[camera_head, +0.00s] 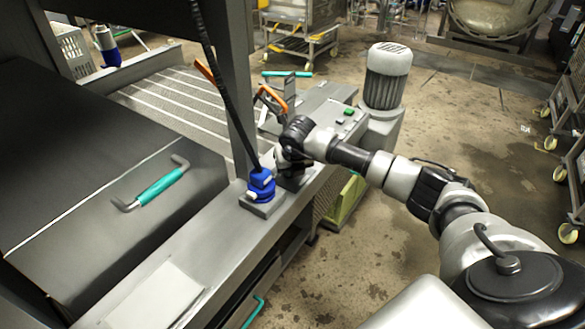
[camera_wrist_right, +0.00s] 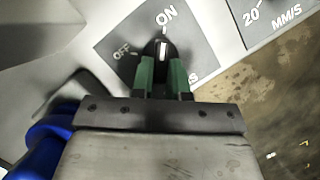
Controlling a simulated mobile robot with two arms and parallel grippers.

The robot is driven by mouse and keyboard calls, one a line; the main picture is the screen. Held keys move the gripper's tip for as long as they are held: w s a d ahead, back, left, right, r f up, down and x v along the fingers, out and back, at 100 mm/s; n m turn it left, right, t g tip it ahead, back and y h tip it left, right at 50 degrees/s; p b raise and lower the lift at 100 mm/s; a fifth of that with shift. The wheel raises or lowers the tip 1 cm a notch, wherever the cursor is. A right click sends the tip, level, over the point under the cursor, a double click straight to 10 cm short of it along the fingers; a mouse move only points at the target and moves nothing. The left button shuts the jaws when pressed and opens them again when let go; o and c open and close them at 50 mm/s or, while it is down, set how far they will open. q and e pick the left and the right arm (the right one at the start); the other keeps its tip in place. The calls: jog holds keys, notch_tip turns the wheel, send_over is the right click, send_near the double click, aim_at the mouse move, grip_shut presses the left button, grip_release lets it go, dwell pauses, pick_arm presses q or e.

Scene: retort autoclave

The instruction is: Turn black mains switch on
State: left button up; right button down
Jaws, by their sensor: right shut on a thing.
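The black mains switch (camera_wrist_right: 157,48) is a small knob with a white pointer line on a dark label plate (camera_wrist_right: 194,35). My right gripper (camera_wrist_right: 162,72) is shut on it with its green-lined fingers on both sides. The white line points up, roughly to the word ON; OFF is printed to its left. In the head view my right gripper (camera_head: 287,165) is down at the machine's front ledge, and the switch is hidden under it. My left gripper is not in view.
A blue plug (camera_head: 262,184) with a black cable stands close left of my right gripper. A grey motor (camera_head: 386,75) and a control box with green buttons (camera_head: 348,112) lie beyond. A teal-handled lid (camera_head: 160,186) is at left. Wheeled racks stand on the stained floor.

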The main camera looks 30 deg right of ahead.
jog(key=shift+m, duration=0.4)
jog(key=c, duration=1.1)
grip_release()
jog(key=v, duration=0.5)
jog(key=b+v, duration=0.1)
jog(key=v, duration=0.5)
jog(key=shift+w+a, duration=0.15)
jog(key=shift+a, duration=0.05)
jog(key=shift+f, duration=0.1)
